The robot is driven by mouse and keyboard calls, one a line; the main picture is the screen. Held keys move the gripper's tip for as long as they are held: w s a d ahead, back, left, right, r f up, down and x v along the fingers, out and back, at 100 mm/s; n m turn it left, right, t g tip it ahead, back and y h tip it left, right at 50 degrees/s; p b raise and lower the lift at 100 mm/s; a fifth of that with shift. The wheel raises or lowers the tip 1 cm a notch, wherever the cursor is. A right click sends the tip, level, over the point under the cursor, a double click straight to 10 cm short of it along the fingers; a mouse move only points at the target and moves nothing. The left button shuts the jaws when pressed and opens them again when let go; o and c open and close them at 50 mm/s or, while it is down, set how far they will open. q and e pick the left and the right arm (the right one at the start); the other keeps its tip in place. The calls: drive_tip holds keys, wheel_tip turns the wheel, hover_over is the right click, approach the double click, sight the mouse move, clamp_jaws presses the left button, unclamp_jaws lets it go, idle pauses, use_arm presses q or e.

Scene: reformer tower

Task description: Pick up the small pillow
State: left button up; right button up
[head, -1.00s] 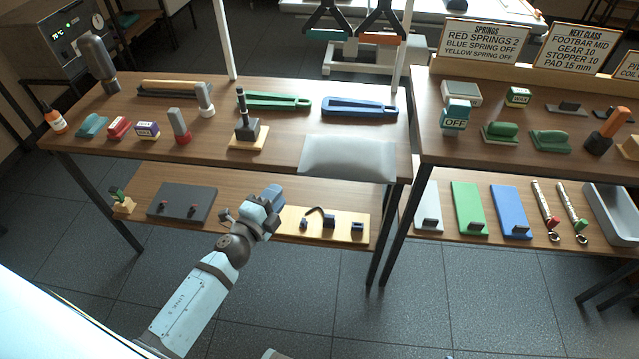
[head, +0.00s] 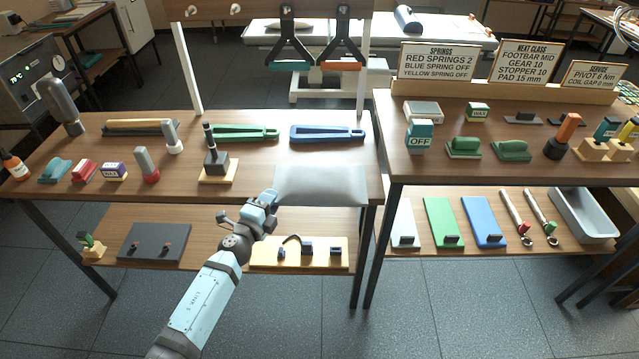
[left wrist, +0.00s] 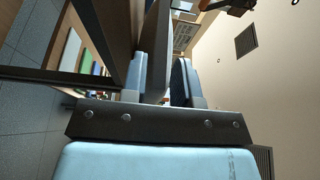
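The small pillow (head: 322,186) is pale grey and lies flat at the front right corner of the left table's top, reaching its front edge. My left gripper (head: 267,197) is at the table's front edge, just left of the pillow's near left corner. I cannot tell from the head view whether they touch. My right gripper is not in view.
A blue clamp-like tool (head: 327,133) and a green one (head: 232,133) lie behind the pillow. A dark block on a wooden base (head: 217,168) stands to its left. The lower shelf holds a yellow board (head: 262,257) below my gripper. The right table (head: 400,176) adjoins closely.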

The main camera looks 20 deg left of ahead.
use_arm(q)
drive_tip(key=shift+w+f, duration=0.1)
drive_tip(key=shift+w, duration=0.7)
clamp_jaws()
